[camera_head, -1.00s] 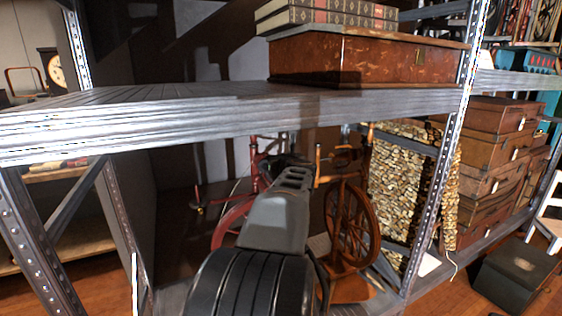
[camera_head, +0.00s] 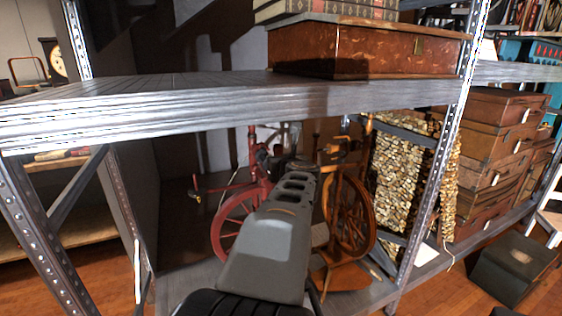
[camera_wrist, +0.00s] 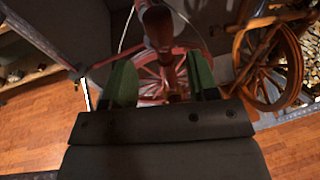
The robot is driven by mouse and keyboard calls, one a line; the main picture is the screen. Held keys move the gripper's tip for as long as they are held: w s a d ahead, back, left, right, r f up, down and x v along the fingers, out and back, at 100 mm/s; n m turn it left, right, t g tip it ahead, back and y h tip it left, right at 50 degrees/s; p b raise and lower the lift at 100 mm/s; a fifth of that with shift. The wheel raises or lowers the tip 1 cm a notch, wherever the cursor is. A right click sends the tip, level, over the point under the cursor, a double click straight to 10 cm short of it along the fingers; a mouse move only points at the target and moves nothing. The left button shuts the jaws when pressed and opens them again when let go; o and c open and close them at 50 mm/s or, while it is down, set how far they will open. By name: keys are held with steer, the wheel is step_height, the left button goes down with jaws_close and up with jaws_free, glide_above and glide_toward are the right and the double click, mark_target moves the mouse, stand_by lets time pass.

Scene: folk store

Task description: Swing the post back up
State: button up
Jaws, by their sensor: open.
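A red spinning wheel (camera_head: 232,222) stands on the lower shelf, with a smaller brown spinning wheel (camera_head: 352,215) to its right. In the wrist view, a dark reddish-brown turned post (camera_wrist: 159,30) with a rounded end points towards the camera, in front of the red wheel (camera_wrist: 150,75). My gripper (camera_wrist: 162,82) is open, with a green-padded finger on either side of the post's line and no visible grip on it. I cannot tell the depth between post and fingers. In the head view, my arm hides the gripper and part of the red wheel.
The upper shelf's metal edge (camera_head: 180,110) runs above my arm, carrying a wooden box (camera_head: 370,52) with books on top. A perforated upright (camera_head: 449,150) stands to the right. A bumpy tan panel (camera_head: 402,180) and stacked brown suitcases (camera_head: 495,165) are beyond the brown wheel.

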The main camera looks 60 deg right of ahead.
steer(key=shift+s+r+h, duration=0.15)
steer(key=shift+r+h, duration=0.15)
steer(key=shift+r, duration=0.75)
steer(key=shift+f, duration=0.1)
steer(key=w+a+f+n+y+p, duration=0.2)
steer(key=w+a+n+y, duration=0.2)
steer(key=a+n, duration=0.45)
steer(key=w+a+f+n+y+p, duration=0.1)
steer(key=w+a+n+y+p, duration=0.25)
steer(key=a+n, duration=0.55)
steer(key=w+a+f+n+y+p, duration=0.2)
steer(key=w+a+n+y, duration=0.4)
steer(key=a, duration=0.5)
steer(key=s+a+f+n+g+h+p, duration=0.1)
steer(key=s+a+f+n+g+p, duration=0.2)
steer(key=n, duration=1.9)
steer(key=s+a+g+p, duration=0.4)
steer(key=s+a, duration=0.4)
steer(key=a, duration=0.1)
steer(key=shift+a+f, duration=0.25)
steer(key=shift+a, duration=0.15)
